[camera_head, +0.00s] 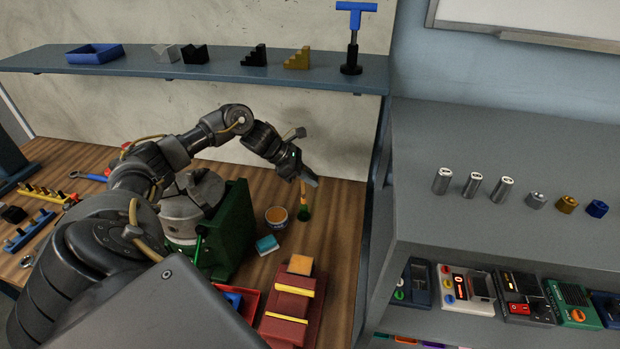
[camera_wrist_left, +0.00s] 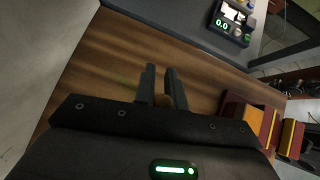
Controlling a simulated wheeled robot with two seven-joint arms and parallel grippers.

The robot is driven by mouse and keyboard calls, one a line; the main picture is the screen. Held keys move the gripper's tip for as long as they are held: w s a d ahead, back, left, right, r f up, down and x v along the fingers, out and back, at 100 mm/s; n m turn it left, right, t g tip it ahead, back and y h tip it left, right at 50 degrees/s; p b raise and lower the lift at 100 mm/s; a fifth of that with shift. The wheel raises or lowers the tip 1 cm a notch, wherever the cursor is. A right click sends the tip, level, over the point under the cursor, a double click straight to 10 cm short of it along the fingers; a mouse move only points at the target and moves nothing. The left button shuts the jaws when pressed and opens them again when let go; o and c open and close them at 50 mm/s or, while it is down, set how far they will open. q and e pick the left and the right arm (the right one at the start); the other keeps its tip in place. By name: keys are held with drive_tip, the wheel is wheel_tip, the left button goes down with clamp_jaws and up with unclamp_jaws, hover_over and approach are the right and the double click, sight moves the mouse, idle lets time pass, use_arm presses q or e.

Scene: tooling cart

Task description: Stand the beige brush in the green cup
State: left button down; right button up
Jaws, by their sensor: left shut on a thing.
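My left gripper (camera_head: 307,180) points down over the right part of the wooden bench and is shut on the beige brush (camera_head: 303,198). Only a narrow orange-tan length of the brush shows below the fingers. A small dark green shape, apparently the green cup (camera_head: 304,213), is directly under it. I cannot tell whether the brush's lower end is inside the cup or just in front of or above it. In the left wrist view, the two fingers (camera_wrist_left: 163,85) stand close together with a brown bit of the brush (camera_wrist_left: 166,101) between them; the cup is hidden there. My right gripper is not in view.
A tin with an orange top (camera_head: 276,217) stands just left of the brush, with a teal-and-white block (camera_head: 267,244) nearby. A green machine (camera_head: 232,235) stands further left. Bench to the right is clear up to the blue-grey upright (camera_head: 370,210).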

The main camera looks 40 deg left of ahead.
use_arm(q)
drive_tip(key=shift+b, duration=0.45)
idle(0.8)
drive_tip(key=shift+f+b, duration=0.35)
drive_tip(key=shift+b, duration=0.3)
drive_tip(key=shift+f+b, duration=1.15)
drive_tip(key=shift+b, duration=0.05)
idle(1.0)
drive_tip(key=shift+d+f+b, duration=0.1)
drive_tip(key=shift+f+b, duration=0.75)
drive_tip(key=shift+b, duration=0.1)
